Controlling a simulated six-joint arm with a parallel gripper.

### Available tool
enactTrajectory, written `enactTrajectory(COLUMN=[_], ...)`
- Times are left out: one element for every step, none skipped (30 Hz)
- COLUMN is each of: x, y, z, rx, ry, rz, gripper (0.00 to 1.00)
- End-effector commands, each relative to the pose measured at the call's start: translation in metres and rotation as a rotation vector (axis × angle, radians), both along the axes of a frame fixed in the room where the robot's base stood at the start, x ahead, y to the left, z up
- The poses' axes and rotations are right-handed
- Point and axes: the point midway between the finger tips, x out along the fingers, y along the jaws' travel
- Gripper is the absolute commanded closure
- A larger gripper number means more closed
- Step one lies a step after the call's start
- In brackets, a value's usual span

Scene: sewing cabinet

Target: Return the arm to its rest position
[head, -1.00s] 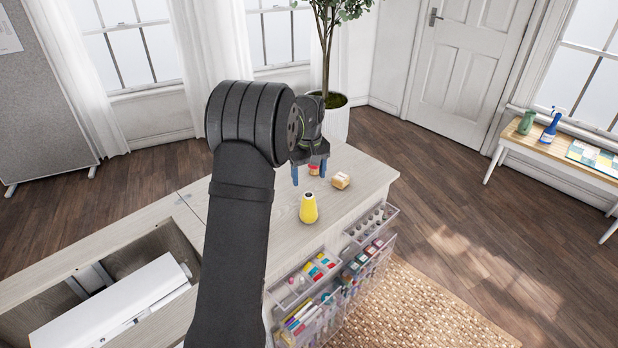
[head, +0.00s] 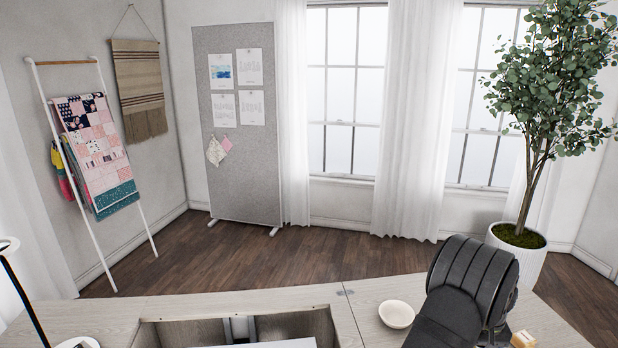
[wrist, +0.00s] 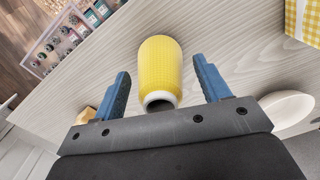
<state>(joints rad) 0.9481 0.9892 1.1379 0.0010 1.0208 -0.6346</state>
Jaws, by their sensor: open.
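My gripper (wrist: 161,66) is open in the wrist view, its two blue fingers apart. A yellow cone-shaped object (wrist: 160,66) with a pale, dark-holed end shows between the fingers, with a visible gap on each side. How far it is from the fingers in depth I cannot tell. In the head view my arm (head: 470,285) is at the lower right, over the cabinet top (head: 365,325). My fingers and the yellow cone are hidden or out of the picture there.
A white bowl (head: 397,314) is left of my arm; a small tan block (head: 523,339) is right of it. The open cabinet well (head: 180,333) lies further left. A yellow checked item (wrist: 304,20) and clear organizer drawers (wrist: 70,35) show in the wrist view. A potted tree (head: 520,255) stands behind.

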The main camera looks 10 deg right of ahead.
Motion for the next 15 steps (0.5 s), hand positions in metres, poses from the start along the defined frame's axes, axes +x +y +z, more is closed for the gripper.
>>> enactTrajectory(x=[0.002, 0.001, 0.001, 0.001, 0.001, 0.001, 0.001, 0.001, 0.001, 0.001, 0.001, 0.001, 0.001, 0.001, 0.001], y=[-0.002, -0.002, -0.002, -0.002, -0.002, -0.002, -0.002, -0.001, -0.001, -0.001, -0.001, -0.001, -0.001, -0.001, -0.001], z=[0.013, 0.017, 0.022, 0.025, 0.027, 0.030, 0.032, 0.033, 0.034, 0.035, 0.035, 0.036, 0.036, 0.036, 0.036], rx=[-0.009, -0.008, -0.007, -0.007, -0.007, -0.007, -0.007, -0.006, -0.006, -0.005, -0.005, -0.005, -0.005, -0.005, -0.005], ry=[-0.006, -0.006, -0.005, -0.005, -0.005, -0.005, -0.004, -0.004, -0.004, -0.004, -0.004, -0.004, -0.004, -0.004, -0.004], rz=[0.000, 0.000, 0.000, 0.000, 0.000, 0.000, 0.000, 0.000, 0.000, 0.000, 0.000, 0.000, 0.000, 0.000, 0.000], gripper=[0.31, 0.31, 0.31, 0.31, 0.31, 0.31, 0.31, 0.31, 0.31, 0.31, 0.31, 0.31, 0.31, 0.31, 0.31])
